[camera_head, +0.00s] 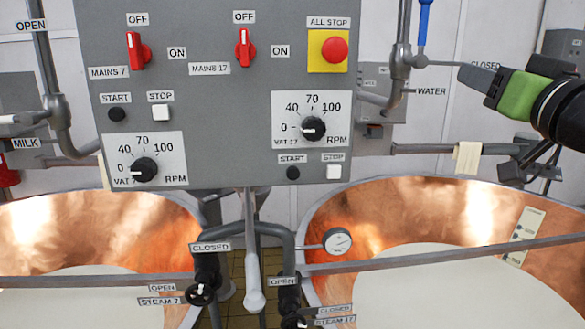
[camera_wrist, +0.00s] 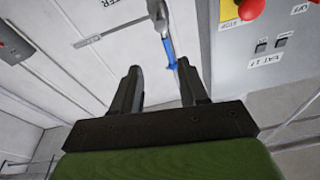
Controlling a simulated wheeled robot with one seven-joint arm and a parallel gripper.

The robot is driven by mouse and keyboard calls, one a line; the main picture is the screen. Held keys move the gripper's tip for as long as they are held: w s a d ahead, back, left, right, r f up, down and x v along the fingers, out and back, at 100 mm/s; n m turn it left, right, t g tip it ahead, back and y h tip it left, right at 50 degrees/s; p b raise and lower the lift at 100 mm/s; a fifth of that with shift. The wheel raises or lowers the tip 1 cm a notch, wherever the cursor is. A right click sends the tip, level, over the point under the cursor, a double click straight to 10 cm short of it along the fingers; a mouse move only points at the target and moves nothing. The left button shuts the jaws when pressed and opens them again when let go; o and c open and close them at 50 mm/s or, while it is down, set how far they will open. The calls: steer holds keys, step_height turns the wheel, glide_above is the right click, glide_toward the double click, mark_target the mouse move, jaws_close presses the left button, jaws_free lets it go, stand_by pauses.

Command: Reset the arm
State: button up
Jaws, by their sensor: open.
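My gripper (camera_head: 468,76) reaches in from the right edge of the head view, with a green body and dark fingers pointing left. In the wrist view my gripper (camera_wrist: 157,72) shows two dark fingers apart, with nothing between them. A blue valve handle (camera_head: 424,22) stands upright on the water pipe, left of and above my fingertips in the head view. In the wrist view the blue handle (camera_wrist: 169,52) appears beyond the fingers. I see no contact between them.
A grey control panel (camera_head: 220,90) with red switches, dials and a red all-stop button (camera_head: 334,49) fills the upper middle. Two copper vats (camera_head: 400,210) (camera_head: 90,220) with pale contents stand below. Pipes, steam valves (camera_head: 202,293) and a gauge (camera_head: 338,241) lie between them.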

steer(key=s+a+f+m+g+h, duration=0.15)
steer(key=a+f+g, duration=0.25)
steer(key=a+f, duration=0.45)
steer(key=s+a+f+n+g+y, duration=0.1)
steer(key=s+a+f+g, duration=0.3)
steer(key=f, duration=0.7)
steer(key=s+a+f+g, duration=0.1)
steer(key=s+f+g, duration=0.2)
steer(key=s+f, duration=0.4)
steer(key=s+a+f+n+g, duration=0.1)
steer(key=s+a+f+g, duration=0.1)
steer(key=s+f, duration=0.6)
step_height(320, 180, down, 7)
steer(key=shift+s+a+g, duration=0.15)
steer(key=shift+a+g, duration=0.15)
steer(key=shift+g, duration=0.5)
steer(key=shift+n, duration=0.25)
steer(key=shift+c, duration=0.3)
